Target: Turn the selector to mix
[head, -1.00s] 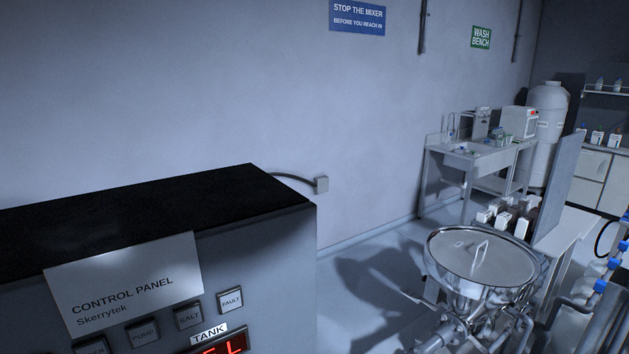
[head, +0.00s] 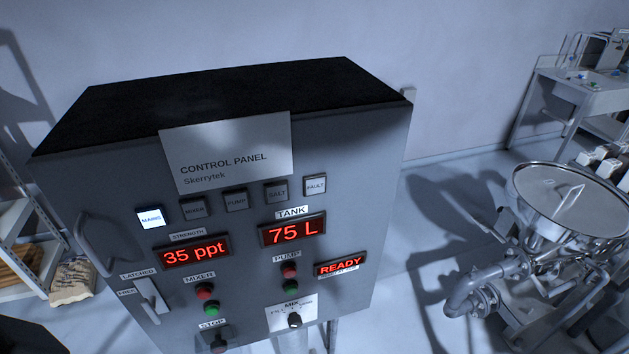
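The grey control panel (head: 345,190) stands upright in the middle of the head view, its front facing me. The selector (head: 294,320) is a small black knob on a white plate low on the panel, with MIX printed above its middle. The other position labels and the knob's exact pointing are too small to read. Displays read 35 ppt (head: 194,251), 75 L (head: 293,230) and READY (head: 340,263). The MAINS lamp (head: 150,217) is lit; the mixer, pump, salt and fault lamps look unlit. Neither of my grippers is in view.
Red and green mixer buttons (head: 211,308) and pump buttons (head: 290,287) sit near the selector. A lever handle (head: 152,300) is at the panel's left. A steel hopper (head: 570,200) with pipes stands to the right. Shelving and a sack (head: 73,283) are at left.

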